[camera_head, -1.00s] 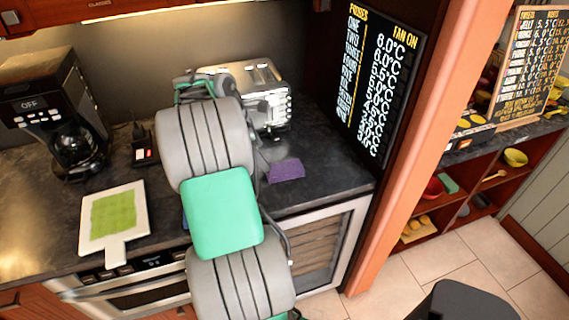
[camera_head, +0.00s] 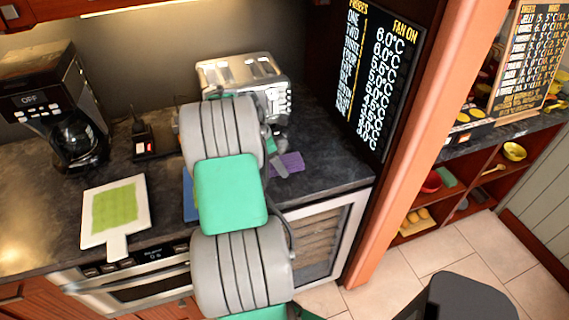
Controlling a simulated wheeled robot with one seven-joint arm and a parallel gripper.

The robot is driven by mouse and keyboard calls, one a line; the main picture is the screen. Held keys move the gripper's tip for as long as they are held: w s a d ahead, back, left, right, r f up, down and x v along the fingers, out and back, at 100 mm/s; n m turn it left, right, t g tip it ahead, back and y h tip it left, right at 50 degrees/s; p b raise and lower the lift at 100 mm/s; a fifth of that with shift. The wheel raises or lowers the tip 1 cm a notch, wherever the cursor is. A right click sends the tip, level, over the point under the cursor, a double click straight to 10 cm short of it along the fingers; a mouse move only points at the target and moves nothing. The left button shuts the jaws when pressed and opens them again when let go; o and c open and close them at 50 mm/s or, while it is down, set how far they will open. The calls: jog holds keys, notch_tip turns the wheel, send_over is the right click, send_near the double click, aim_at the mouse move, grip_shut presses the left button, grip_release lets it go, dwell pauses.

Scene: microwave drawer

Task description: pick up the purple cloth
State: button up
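The purple cloth (camera_head: 290,162) lies flat on the dark countertop, in front of the toaster and near the counter's right end. My gripper (camera_head: 279,165) is low over the counter at the cloth's left edge, and part of the cloth is hidden behind it. My arm covers most of the gripper. I cannot tell whether its fingers are open or shut, or whether they touch the cloth.
A silver toaster (camera_head: 243,75) stands behind the cloth. A white board with a green cloth (camera_head: 115,207), a coffee maker (camera_head: 62,115) and a blue item (camera_head: 189,205) are to the left. A dark menu board (camera_head: 378,75) stands at the right.

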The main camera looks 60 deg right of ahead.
aim_at(283, 161)
jog(key=c, duration=1.1)
jog(key=shift+r, duration=0.15)
jog(key=shift+r, duration=0.35)
notch_tip(283, 161, up, 3)
jog(key=shift+a+f+b, duration=0.1)
jog(key=shift+a+b, duration=0.05)
jog(key=shift+b, duration=0.2)
jog(key=s+a+r, duration=0.2)
jog(key=a+r, duration=0.1)
jog(key=a, duration=0.1)
jog(key=s+a+r, duration=0.2)
jog(key=a+r, duration=0.1)
jog(key=a, duration=0.1)
jog(key=s+a+r, duration=0.2)
jog(key=a+r, duration=0.1)
jog(key=a, duration=0.1)
jog(key=shift+s+a+r+b, duration=0.1)
jog(key=shift+a+r+b, duration=0.1)
jog(key=shift+b, duration=0.15)
